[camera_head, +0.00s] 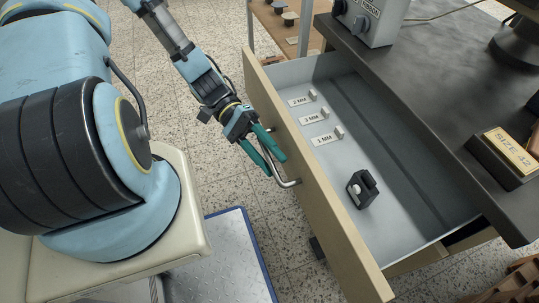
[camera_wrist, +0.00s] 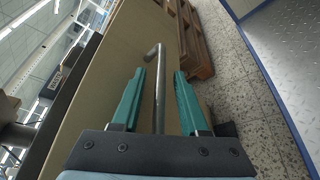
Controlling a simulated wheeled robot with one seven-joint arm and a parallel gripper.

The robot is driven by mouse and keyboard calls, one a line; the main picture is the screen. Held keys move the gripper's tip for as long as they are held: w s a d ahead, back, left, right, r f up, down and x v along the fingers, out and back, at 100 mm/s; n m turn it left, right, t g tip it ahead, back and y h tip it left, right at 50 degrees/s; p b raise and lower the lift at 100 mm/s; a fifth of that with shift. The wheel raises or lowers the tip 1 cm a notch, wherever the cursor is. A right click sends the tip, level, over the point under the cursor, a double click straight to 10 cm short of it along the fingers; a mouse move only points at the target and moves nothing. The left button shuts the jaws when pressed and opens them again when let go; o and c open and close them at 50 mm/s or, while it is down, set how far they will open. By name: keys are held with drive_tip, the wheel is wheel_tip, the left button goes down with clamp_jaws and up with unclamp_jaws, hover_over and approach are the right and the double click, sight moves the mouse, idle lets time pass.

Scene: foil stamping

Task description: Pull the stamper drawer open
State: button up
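The stamper drawer stands well open, pulled out from under the dark worktop; its tan front panel (camera_head: 318,190) faces my arm. A curved metal handle (camera_head: 288,183) sits on the outside of that panel. My gripper (camera_head: 276,166) has teal fingers and is at the handle. In the wrist view, the handle bar (camera_wrist: 160,92) runs between the two fingers (camera_wrist: 159,72), with a visible gap on each side. The gripper is open and not clamped on the bar. The far end of the handle is partly hidden by the fingers in the head view.
Inside the drawer are small labelled pieces (camera_head: 321,119) and a black block (camera_head: 362,189). A blue-edged metal plate (camera_head: 235,255) lies on the floor. A wooden pallet (camera_wrist: 190,40) shows beyond the drawer.

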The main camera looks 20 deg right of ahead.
drive_tip(key=v, duration=1)
drive_tip(key=shift+w, duration=0.4)
drive_tip(key=shift+a, duration=0.2)
drive_tip(key=w+a+r+n+t+y, duration=0.3)
drive_tip(key=w+a+r+t, duration=0.2)
drive_tip(key=a+r+t, duration=0.15)
drive_tip(key=w+a+r+n+t+y, duration=0.25)
drive_tip(key=w+a+r+t, duration=0.25)
drive_tip(key=a+t, duration=0.3)
wheel_tip(320, 180, up, 17)
drive_tip(key=a+t+p, duration=0.1)
drive_tip(key=p, duration=1.4)
drive_tip(key=shift+w+n+p, duration=0.35)
drive_tip(key=shift+n, duration=0.1)
